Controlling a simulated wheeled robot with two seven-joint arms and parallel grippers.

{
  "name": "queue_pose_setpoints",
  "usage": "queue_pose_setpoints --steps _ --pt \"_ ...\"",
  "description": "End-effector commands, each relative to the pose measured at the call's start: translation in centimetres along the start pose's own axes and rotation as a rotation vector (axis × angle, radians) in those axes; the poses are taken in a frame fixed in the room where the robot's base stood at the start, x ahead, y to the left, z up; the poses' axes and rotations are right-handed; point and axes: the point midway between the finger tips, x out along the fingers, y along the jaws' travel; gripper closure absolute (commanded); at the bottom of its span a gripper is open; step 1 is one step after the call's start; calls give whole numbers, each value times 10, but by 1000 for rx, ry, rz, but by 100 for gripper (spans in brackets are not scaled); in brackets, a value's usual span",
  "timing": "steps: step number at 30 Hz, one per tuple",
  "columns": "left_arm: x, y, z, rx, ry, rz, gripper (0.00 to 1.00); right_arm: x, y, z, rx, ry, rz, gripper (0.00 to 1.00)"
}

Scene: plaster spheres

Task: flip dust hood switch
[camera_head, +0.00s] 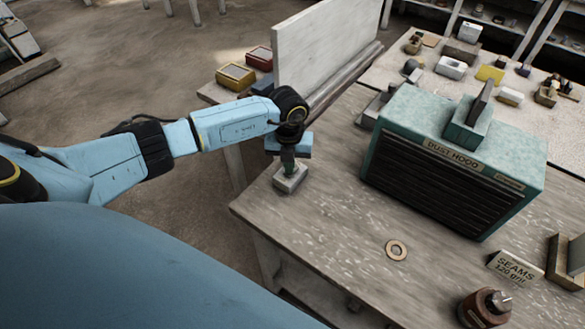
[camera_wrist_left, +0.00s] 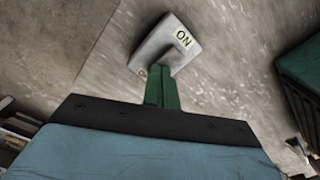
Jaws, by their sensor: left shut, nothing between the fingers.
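The dust hood (camera_head: 455,170) is a teal box with a black slatted front and a "DUST HOOD" label, standing on the worktable. Its switch looks to be the small pale grey block (camera_head: 288,184) near the table's left edge. In the left wrist view the block (camera_wrist_left: 178,38) shows an "ON" label at one end and a partly hidden label near the fingers. My left gripper (camera_head: 289,168) is shut and empty, pointing down right over the block. Its green fingertips (camera_wrist_left: 161,72) overlap the block's near edge; I cannot tell whether they touch. The switch's lever position is unclear.
An upright pale board (camera_head: 325,45) stands behind my left arm, with red and yellow boxes (camera_head: 236,76) beside it. A ring (camera_head: 396,249), a "SEAMS" sign (camera_head: 514,268) and a brown round object (camera_head: 484,308) lie at the front right. The table between block and hood is clear.

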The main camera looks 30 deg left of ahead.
Motion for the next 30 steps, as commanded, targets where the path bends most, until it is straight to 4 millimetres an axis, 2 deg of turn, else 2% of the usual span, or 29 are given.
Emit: queue_pose_setpoints --steps 24,30 --pt "-62 0 0 0 0 0 100 -52 1 -5 0 0 0 43" --pt "-71 0 0 0 0 0 100 -59 1 -5 0 0 0 43"
